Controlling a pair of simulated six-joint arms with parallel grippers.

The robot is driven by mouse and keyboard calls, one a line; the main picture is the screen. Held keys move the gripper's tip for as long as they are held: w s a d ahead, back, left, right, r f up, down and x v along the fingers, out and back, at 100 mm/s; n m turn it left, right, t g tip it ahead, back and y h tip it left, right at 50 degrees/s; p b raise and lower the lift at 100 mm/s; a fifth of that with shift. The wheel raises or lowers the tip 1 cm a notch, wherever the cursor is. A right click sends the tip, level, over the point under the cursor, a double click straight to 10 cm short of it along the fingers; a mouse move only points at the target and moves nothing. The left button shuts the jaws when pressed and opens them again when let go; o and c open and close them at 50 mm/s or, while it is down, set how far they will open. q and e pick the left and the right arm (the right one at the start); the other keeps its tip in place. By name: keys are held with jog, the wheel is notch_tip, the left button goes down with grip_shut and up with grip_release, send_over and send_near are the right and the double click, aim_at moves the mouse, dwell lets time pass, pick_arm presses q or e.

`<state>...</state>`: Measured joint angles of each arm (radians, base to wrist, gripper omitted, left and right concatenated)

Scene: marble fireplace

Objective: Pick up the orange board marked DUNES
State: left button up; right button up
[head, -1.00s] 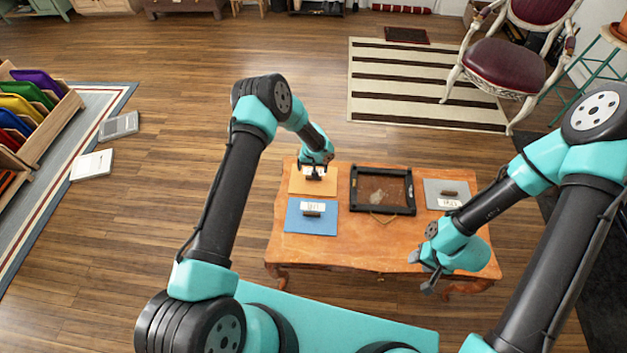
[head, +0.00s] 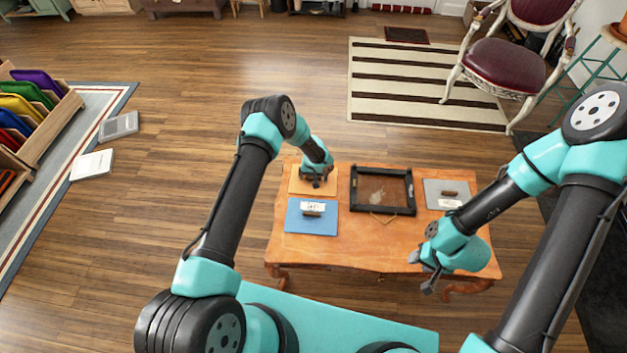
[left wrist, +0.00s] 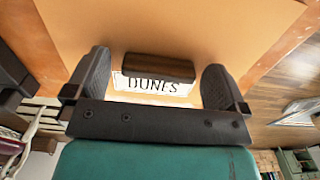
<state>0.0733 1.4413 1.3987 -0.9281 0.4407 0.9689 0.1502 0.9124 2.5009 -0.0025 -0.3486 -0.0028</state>
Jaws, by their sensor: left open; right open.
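The orange board (head: 298,184) lies flat on the wooden table at its back left corner. In the left wrist view the orange board (left wrist: 180,25) fills the upper part, with a dark handle (left wrist: 158,67) and a white label reading DUNES (left wrist: 150,86). My left gripper (head: 318,184) is just over the board. Its open fingers (left wrist: 158,84) stand on either side of the handle, apart from it. My right gripper (head: 426,274) is open and empty above the table's front right part.
A blue board (head: 304,225) lies in front of the orange one. A black-framed tray (head: 382,214) lies mid-table, and a grey board (head: 434,184) lies at the right. A rack of coloured boards (head: 62,116) stands on the floor at left. The table's front middle is clear.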

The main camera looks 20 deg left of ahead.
pick_arm(q)
jog(key=shift+f, duration=0.15)
dwell(0.3)
jog(key=c, duration=1)
jog(key=shift+r, duration=0.85)
notch_tip(320, 180, up, 2)
jog(key=shift+r, duration=0.1)
jog(key=s+d, duration=0.1)
jog(key=s, duration=0.4)
jog(key=s+d, duration=0.2)
jog(key=s, duration=0.3)
jog(key=s+d+r, duration=0.1)
jog(key=s, duration=0.4)
jog(key=shift+s+d+r, duration=0.1)
jog(key=shift+s+d, duration=0.05)
jog(key=shift+s, duration=0.05)
